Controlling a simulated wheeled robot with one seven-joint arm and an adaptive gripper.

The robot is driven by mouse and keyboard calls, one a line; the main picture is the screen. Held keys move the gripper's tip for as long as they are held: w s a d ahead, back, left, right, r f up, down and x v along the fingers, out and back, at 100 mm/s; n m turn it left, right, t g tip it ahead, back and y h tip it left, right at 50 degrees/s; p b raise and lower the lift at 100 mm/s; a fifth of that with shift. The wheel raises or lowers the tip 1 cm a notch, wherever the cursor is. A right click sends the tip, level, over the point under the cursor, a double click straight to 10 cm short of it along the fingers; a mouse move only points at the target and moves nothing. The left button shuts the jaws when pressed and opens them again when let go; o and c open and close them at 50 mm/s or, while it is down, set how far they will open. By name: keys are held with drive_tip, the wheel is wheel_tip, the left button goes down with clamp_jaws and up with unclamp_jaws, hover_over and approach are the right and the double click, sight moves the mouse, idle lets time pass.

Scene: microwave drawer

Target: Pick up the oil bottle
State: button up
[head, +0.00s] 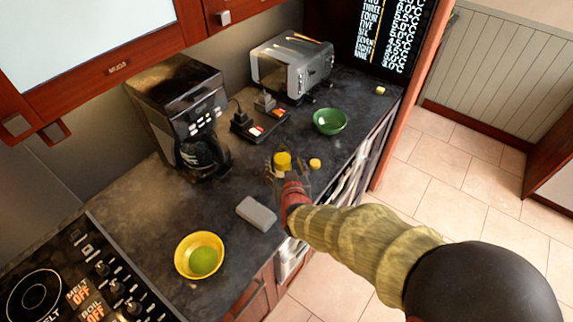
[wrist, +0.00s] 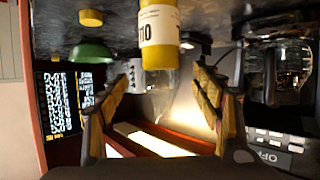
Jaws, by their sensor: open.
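The oil bottle (wrist: 158,30) stands on the dark counter in the wrist view, which is upside down. It has a yellow body, a white label and a clear neck. In the head view only a yellow part of it (head: 283,159) shows just beyond my gripper (head: 284,172). In the wrist view my gripper (wrist: 163,75) has its two fingers spread apart, one on each side of the bottle's line. I see a gap beside the bottle on both sides and no clear contact. How deep the bottle sits between the fingers I cannot tell.
A small yellow piece (head: 315,163) and a green bowl (head: 330,121) lie to the right. A coffee machine (head: 185,115) and a toaster (head: 292,65) stand behind. A grey block (head: 257,214) and a yellow bowl (head: 190,268) with a green ball (head: 203,261) are nearer the stove (head: 75,280).

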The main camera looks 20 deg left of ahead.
drive_tip(key=x, duration=0.2)
drive_tip(key=b+x, duration=0.1)
drive_tip(key=x, duration=0.2)
drive_tip(key=shift+s+f, duration=0.15)
drive_tip(key=shift+f, duration=0.15)
drive_tip(key=c, duration=1.4)
drive_tip(key=shift+c, duration=0.4)
drive_tip(key=shift+r, duration=0.1)
